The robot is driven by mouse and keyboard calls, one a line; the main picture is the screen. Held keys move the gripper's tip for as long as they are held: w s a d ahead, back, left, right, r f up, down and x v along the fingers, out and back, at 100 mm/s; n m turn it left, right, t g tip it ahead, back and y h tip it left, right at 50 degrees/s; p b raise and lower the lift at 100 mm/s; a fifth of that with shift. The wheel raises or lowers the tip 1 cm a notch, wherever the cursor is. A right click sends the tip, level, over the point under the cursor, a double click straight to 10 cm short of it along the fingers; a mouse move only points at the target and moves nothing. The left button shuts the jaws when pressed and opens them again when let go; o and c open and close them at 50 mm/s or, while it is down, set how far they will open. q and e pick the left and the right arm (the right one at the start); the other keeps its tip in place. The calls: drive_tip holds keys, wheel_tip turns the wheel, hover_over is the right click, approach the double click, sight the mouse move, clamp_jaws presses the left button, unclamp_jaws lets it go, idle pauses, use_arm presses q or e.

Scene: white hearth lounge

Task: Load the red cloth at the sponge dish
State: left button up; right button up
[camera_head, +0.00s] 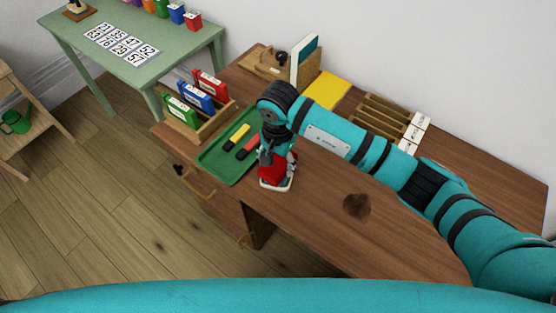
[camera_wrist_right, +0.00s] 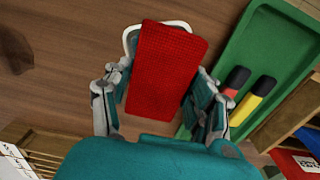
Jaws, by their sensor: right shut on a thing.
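The red cloth (camera_head: 271,170) is a folded upright slab in my right gripper (camera_head: 277,160), on the desk beside the green tray. In the right wrist view the cloth (camera_wrist_right: 165,70) lies between the two fingers of the gripper (camera_wrist_right: 163,88), which is shut on it. The white sponge dish (camera_head: 275,187) shows as a pale rim under the cloth; its rim also shows in the wrist view (camera_wrist_right: 130,36). The cloth covers most of the dish, and I cannot tell whether it rests on the dish or hangs just above it. My left gripper is not in view.
A green tray (camera_head: 213,160) with a yellow and a red marker-like tool lies left of the dish. A dark stain (camera_head: 357,205) marks the clear desk front (camera_head: 400,240).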

sight(278, 162)
drive_tip(key=shift+f+b, duration=0.4)
drive_tip(key=shift+f, duration=0.05)
drive_tip(key=shift+b, duration=0.3)
idle(1.8)
drive_tip(key=shift+r+p, duration=0.55)
drive_tip(key=shift+r, duration=0.35)
drive_tip(key=shift+r+p, duration=1.05)
drive_tip(key=shift+r, duration=1.55)
